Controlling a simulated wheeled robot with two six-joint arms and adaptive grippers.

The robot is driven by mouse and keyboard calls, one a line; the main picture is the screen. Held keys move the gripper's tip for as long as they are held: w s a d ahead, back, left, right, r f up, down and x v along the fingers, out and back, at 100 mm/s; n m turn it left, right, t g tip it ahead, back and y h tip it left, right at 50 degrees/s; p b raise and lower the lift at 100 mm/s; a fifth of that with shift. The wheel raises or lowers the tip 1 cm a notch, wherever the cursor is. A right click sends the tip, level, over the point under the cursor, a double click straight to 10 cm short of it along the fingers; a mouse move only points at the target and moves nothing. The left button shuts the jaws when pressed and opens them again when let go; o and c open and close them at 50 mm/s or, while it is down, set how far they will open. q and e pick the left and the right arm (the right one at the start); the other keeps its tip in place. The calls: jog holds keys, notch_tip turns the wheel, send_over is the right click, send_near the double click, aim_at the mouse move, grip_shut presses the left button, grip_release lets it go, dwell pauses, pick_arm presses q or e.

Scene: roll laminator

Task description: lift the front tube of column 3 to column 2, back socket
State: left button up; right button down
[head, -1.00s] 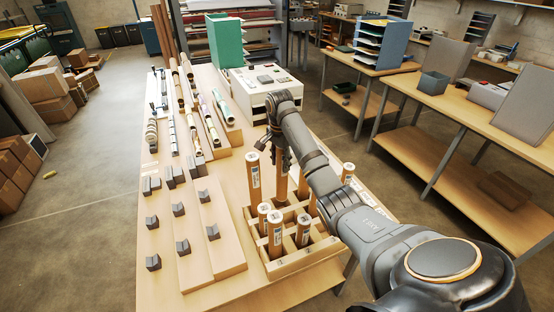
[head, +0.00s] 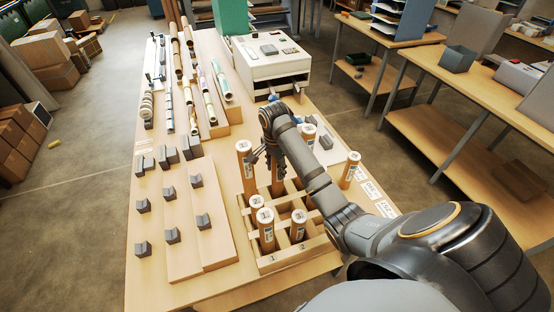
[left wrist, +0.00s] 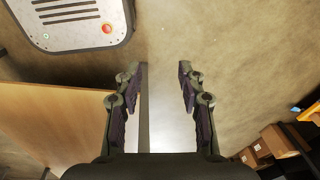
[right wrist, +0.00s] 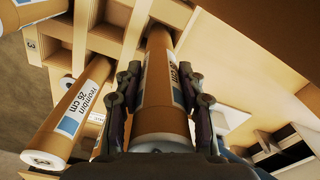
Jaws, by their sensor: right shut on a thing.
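The wooden rack (head: 268,263) with square sockets holds several brown tubes with white caps and labels. My right gripper (head: 268,156) is over the rack's back part, shut on the upper part of a brown tube (head: 278,178). In the right wrist view this tube (right wrist: 159,100) runs between the fingers toward the rack; whether its lower end is inside a socket is unclear. A labelled tube (right wrist: 75,112) stands beside it, apart from the fingers. Front tubes (head: 265,230) and (head: 298,224) stand in the rack. My left gripper (left wrist: 163,85) is open and empty, above floor.
A tall tube (head: 245,165) stands left of my right gripper, another tube (head: 350,170) to the right of my arm. Stepped boards with grey holders (head: 203,221) lie left of the rack. A white laminator (head: 268,65) is behind.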

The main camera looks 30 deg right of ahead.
jog(key=shift+s+a+r, duration=0.1)
jog(key=shift+s+a, duration=0.05)
jog(key=shift+a, duration=0.05)
jog(key=shift+d+f, duration=0.15)
jog(key=shift+f, duration=0.35)
jog(key=c, duration=1)
grip_release()
jog(key=shift+c, duration=0.2)
pick_arm(q)
jog(key=shift+w+a, duration=0.15)
jog(key=shift+w, duration=0.5)
pick_arm(e)
jog(key=o, duration=0.3)
jog(key=shift+r, duration=0.1)
